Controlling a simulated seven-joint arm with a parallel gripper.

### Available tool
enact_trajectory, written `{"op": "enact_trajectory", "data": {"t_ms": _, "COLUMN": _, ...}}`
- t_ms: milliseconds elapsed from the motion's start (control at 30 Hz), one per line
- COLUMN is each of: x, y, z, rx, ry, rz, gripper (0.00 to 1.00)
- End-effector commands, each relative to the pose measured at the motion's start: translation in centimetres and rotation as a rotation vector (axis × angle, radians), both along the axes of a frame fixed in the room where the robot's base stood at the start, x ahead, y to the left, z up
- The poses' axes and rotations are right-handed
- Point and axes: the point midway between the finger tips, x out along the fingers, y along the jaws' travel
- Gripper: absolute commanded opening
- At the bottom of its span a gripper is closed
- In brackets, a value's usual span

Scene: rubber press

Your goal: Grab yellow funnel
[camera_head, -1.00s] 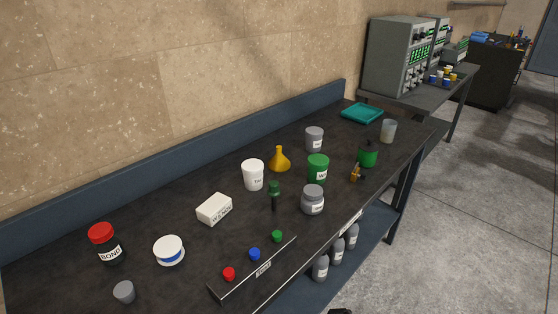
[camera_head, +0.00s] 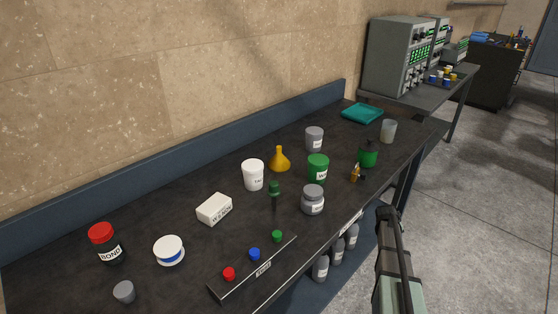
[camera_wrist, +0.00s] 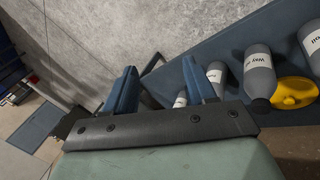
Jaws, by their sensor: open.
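The yellow funnel (camera_head: 279,161) stands upright, spout up, on the dark bench top in the head view, right of the white cup. My gripper (camera_head: 386,214) is in front of the bench's right part, beyond its front edge, well to the right of the funnel and apart from it. In the wrist view, my gripper's two blue fingers (camera_wrist: 161,88) are spread, with nothing held between them. That view looks toward the lower shelf and floor, and the funnel on the bench top is not recognisable there.
Near the funnel stand the white cup (camera_head: 253,175), green jar (camera_head: 318,167), grey jar (camera_head: 314,138) and dark-green bottle (camera_head: 274,191). A grey jar (camera_head: 312,201) is nearer the front edge. In the wrist view, grey bottles (camera_wrist: 259,75) and a yellow object (camera_wrist: 293,92) are on the lower shelf.

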Motion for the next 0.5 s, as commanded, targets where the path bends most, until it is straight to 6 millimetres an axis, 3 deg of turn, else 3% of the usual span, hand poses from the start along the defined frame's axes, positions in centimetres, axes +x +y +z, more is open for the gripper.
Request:
{"op": "enact_trajectory", "data": {"t_ms": 33, "x": 1.9, "y": -2.0, "z": 2.0, "rx": -0.026, "ry": -0.025, "rz": 0.004, "gripper": 0.55}}
{"op": "enact_trajectory", "data": {"t_ms": 100, "x": 3.7, "y": -4.5, "z": 4.8, "rx": -0.065, "ry": -0.055, "rz": 0.012, "gripper": 0.55}}
{"op": "enact_trajectory", "data": {"t_ms": 300, "x": 8.3, "y": -10.3, "z": 13.3, "rx": -0.169, "ry": -0.127, "rz": 0.029, "gripper": 0.55}}
{"op": "enact_trajectory", "data": {"t_ms": 400, "x": 10.4, "y": -11.6, "z": 17.6, "rx": -0.202, "ry": -0.152, "rz": 0.026, "gripper": 0.55}}
{"op": "enact_trajectory", "data": {"t_ms": 500, "x": 12.5, "y": -11.7, "z": 21.6, "rx": -0.218, "ry": -0.168, "rz": 0.015, "gripper": 0.55}}
